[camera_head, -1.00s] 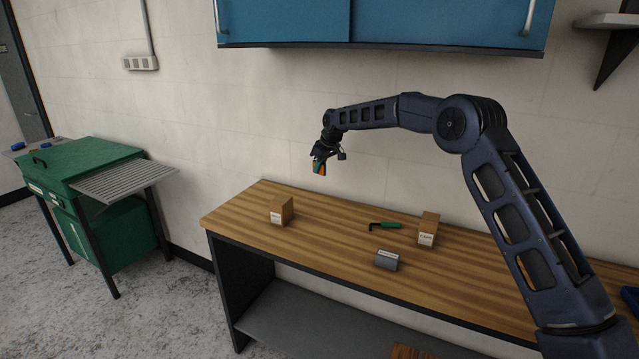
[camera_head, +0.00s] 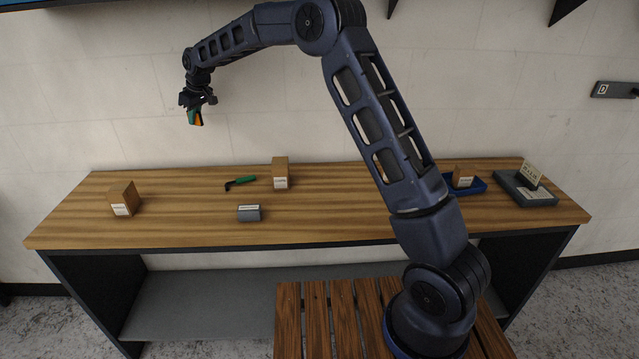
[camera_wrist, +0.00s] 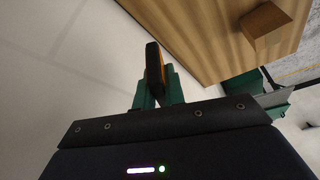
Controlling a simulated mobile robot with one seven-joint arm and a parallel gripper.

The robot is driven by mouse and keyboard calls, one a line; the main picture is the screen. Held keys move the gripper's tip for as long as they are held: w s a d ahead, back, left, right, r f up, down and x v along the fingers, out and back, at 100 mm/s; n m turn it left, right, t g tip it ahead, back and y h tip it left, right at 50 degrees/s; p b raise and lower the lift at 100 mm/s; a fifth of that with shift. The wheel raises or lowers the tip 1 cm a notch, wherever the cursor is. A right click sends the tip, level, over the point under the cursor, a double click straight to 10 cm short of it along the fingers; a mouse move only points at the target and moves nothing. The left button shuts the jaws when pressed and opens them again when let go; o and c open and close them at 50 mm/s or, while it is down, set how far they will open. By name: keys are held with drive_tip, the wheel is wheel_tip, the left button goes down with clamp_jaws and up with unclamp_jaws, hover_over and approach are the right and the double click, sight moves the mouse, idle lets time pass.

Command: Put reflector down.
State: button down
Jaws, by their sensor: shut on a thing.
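My gripper (camera_head: 195,117) is raised above the left part of the wooden workbench (camera_head: 330,210), near the wall. It is shut on the reflector (camera_head: 199,119), a small dark piece with an orange face. In the wrist view the reflector (camera_wrist: 154,70) stands between the green fingers (camera_wrist: 158,97), its orange edge on the right side. The reflector is well clear of the bench top. The fingers hide part of it.
On the bench stand a cardboard box (camera_head: 124,199) at left, a second box (camera_head: 280,173), a green-handled tool (camera_head: 241,182) and a grey block (camera_head: 249,213). At right are a blue tray (camera_head: 480,186) with a small box and a grey tray (camera_head: 541,199).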

drive_tip(key=d+m+t+h, duration=0.1)
drive_tip(key=d+m, duration=0.3)
drive_tip(key=d, duration=1.8)
drive_tip(key=m+h, duration=0.1)
drive_tip(key=m, duration=0.3)
hover_over(319, 181)
drive_tip(key=s, duration=0.1)
drive_tip(key=f, duration=0.2)
drive_tip(key=shift+t, duration=0.5)
drive_tip(key=f, duration=1.9)
drive_tip(key=shift+s+d+f, duration=0.1)
drive_tip(key=shift+d+f, duration=0.2)
drive_tip(key=shift+d, duration=0.05)
drive_tip(key=shift+f, duration=0.1)
drive_tip(key=c, duration=1.9)
unclamp_jaws()
drive_tip(key=shift+f, duration=0.1)
drive_tip(key=o, duration=0.4)
